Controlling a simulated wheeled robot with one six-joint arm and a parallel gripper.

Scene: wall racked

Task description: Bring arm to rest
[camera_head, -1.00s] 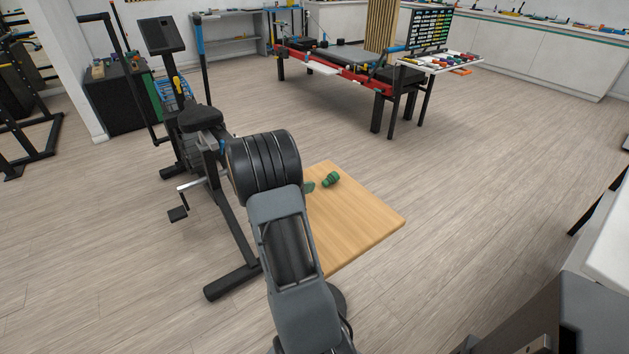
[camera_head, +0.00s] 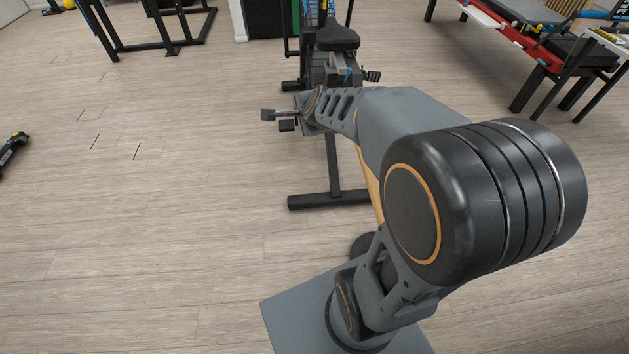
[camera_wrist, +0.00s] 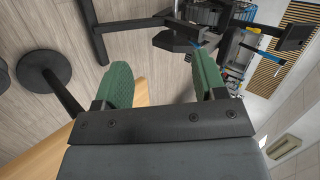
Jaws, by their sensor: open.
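My arm fills the middle and right of the head view, bent with a large black joint close to the camera. Its far link reaches left toward the exercise bike (camera_head: 338,38); the fingers cannot be made out there. In the wrist view, my gripper (camera_wrist: 164,80) has its two green-padded fingers wide apart, with nothing between them. Beyond the fingers are floor and parts of the bike. A wooden table (camera_head: 370,186) shows only as a sliver behind my arm. It also shows at the lower left of the wrist view (camera_wrist: 50,155).
The bike's black foot bar (camera_head: 328,200) lies close behind my arm. A red-sided bench (camera_head: 515,35) stands at the upper right and a black rack (camera_head: 160,30) at the upper left. A dark object (camera_head: 12,150) lies at the left edge. The floor at left is largely clear.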

